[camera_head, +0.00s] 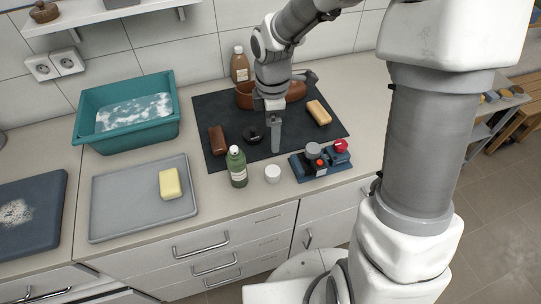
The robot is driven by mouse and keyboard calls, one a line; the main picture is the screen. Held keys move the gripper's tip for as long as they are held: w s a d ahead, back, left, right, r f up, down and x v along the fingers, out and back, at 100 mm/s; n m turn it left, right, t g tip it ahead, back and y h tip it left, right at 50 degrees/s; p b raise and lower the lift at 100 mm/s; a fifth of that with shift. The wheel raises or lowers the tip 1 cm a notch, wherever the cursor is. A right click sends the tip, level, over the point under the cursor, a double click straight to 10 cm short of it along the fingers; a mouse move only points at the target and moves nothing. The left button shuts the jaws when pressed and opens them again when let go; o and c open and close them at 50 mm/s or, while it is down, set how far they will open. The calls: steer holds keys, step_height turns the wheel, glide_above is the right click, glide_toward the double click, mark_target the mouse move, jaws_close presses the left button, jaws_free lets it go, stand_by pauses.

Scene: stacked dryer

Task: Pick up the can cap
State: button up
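My gripper (275,142) points down over the dark mat (212,108), with its fingertips low near the mat's front part. From this angle the fingers overlap, so whether it is open or shut does not show, and nothing is clearly seen in it. A small black round piece (252,135), cap-like, lies on the mat just left of the fingers. A small white round piece (272,174) stands on the counter in front of the mat. I cannot tell for certain which of these is the can cap.
A green bottle (237,168) stands left of the white piece. A blue tray (318,170) with small items sits to its right. A brown block (217,140), a tan block (319,112), a brown pot (244,96) and a brown bottle (240,66) stand around the gripper.

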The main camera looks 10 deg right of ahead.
glide_above(272, 171)
steer(key=f, duration=1.2)
steer(key=shift+w, duration=0.2)
steer(key=shift+s+f+p, duration=0.15)
steer(key=shift+f+p, duration=0.25)
steer(key=shift+f, duration=2.2)
steer(key=c, duration=1.4)
steer(key=shift+r, duration=0.1)
